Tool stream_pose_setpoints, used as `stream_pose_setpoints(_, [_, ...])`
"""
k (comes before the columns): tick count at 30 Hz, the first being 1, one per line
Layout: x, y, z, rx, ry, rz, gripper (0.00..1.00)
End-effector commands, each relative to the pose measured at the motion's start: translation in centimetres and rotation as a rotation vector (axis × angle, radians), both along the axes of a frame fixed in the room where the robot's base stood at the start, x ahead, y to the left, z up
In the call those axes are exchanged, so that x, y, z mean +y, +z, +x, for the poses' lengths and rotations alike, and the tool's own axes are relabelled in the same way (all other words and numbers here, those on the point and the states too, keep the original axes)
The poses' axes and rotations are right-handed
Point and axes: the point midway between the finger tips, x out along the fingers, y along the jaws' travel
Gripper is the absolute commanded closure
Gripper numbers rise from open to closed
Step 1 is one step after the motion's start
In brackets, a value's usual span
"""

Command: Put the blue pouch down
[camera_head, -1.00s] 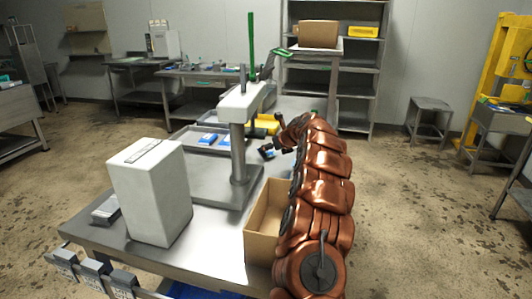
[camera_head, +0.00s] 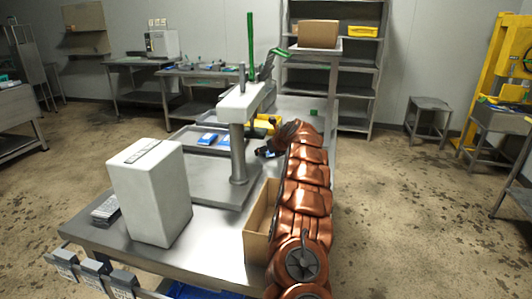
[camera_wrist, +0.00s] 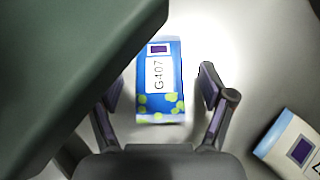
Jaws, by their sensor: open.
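A blue pouch (camera_wrist: 158,105) with a white label reading G407 and yellow-green spots lies flat on a pale grey surface in the wrist view. My gripper (camera_wrist: 161,86) is open, one finger on each side of the pouch, with a visible gap at the right finger. I cannot tell this pouch apart in the head view.
Another pouch (camera_wrist: 290,145) lies at lower right in the wrist view. A dark green blurred shape (camera_wrist: 65,60) covers its upper left. In the head view, blue packs (camera_head: 207,138) lie in a tray. A white box (camera_head: 150,195) and an open cardboard box (camera_head: 258,225) stand nearer.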

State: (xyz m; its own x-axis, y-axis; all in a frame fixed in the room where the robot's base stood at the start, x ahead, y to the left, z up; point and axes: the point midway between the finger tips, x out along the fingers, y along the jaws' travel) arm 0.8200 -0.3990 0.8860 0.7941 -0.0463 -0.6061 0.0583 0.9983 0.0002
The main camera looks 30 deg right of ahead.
Motion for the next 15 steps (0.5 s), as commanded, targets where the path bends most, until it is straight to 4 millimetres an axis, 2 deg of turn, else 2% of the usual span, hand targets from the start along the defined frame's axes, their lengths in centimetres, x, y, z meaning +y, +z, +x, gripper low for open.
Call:
stream_pose_setpoints(5, [0.01, 0.05, 0.0, -0.001, 0.0, 0.0, 0.19])
stream_pose_setpoints(15, [0.01, 0.03, -0.01, 0.0, 0.0, 0.0, 0.54])
